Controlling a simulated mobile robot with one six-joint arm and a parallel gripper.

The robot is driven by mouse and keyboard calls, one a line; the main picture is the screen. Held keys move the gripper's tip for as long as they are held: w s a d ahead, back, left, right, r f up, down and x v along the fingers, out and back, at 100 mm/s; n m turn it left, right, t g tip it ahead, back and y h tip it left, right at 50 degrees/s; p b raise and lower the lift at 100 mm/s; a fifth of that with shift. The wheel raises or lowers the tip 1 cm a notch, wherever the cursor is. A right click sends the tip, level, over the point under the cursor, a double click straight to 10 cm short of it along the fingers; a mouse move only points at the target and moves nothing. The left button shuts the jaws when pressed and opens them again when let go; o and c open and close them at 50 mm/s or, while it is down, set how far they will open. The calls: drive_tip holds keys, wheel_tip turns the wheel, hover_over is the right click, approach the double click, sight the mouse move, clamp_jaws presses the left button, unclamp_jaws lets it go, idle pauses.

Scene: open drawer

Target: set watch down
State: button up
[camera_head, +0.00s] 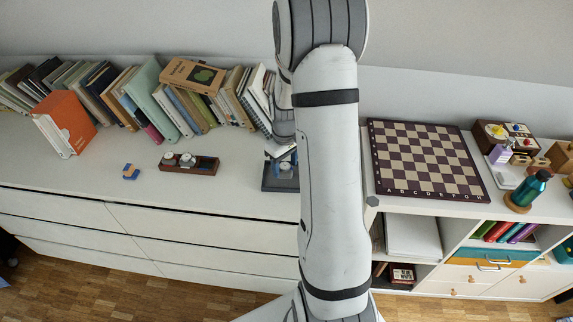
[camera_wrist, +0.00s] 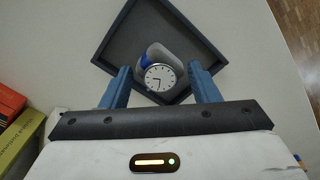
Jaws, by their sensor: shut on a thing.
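The watch (camera_wrist: 159,77) has a round white dial with dark hands, and shows between the two blue fingers of my gripper (camera_wrist: 160,70) in the wrist view. My gripper is shut on it. Behind it shows a whitish-grey and blue part that I cannot make out clearly. A dark grey square tray (camera_wrist: 115,48) with a raised rim lies beyond the watch. I cannot tell whether the watch touches its floor. In the head view the tray (camera_head: 267,184) is partly behind my arm, and the watch is not clearly seen there.
A dark wooden box (camera_head: 205,164) holding watches and a blue-orange block (camera_head: 130,172) lie left on the white dresser. Leaning books (camera_head: 145,95) line the back. The dresser's front left is clear.

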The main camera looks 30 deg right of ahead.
drive_tip(key=shift+f, duration=0.4)
drive_tip(key=shift+f, duration=0.25)
drive_tip(key=o, duration=1)
drive_tip(key=shift+r, duration=0.1)
